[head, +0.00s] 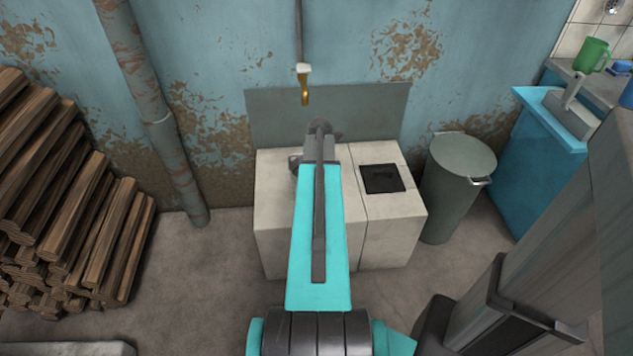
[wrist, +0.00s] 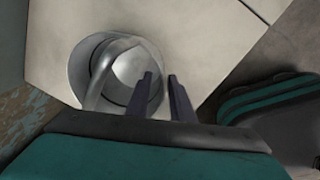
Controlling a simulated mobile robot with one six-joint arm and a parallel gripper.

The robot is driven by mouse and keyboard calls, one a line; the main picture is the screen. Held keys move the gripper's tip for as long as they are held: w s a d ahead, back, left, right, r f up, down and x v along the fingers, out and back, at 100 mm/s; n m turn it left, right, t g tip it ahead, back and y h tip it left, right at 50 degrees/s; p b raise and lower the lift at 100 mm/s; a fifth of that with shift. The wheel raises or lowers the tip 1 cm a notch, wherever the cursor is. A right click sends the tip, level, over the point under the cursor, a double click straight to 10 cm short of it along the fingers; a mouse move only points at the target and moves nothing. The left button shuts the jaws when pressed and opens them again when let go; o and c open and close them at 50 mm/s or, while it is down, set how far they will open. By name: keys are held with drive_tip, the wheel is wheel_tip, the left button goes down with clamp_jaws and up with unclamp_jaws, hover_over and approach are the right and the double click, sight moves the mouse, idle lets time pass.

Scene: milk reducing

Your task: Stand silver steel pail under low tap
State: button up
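The silver steel pail (wrist: 131,68) shows in the wrist view, seen from above, with its handle arched across its mouth. It appears to stand upright on the pale block top (wrist: 195,30). My gripper (wrist: 160,77) is open, with a visible gap between its fingers. The left finger overlaps the pail's right side and the right finger is just outside it; I cannot tell whether either touches. In the head view the low brass tap (head: 304,92) hangs from a pipe above the back of the pale block (head: 275,215).
The block's right part has a dark square recess (head: 381,179). A grey-green lidded bin (head: 455,195) stands right of it, then a blue cabinet (head: 530,165). Stacked logs (head: 70,200) and a wall pipe (head: 165,130) are at left. Floor between logs and block is clear.

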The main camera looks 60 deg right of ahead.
drive_tip(key=shift+r, duration=0.15)
wheel_tip(320, 180, up, 12)
drive_tip(key=s+p, duration=0.1)
drive_tip(key=shift+a, duration=0.25)
idle(0.4)
idle(0.7)
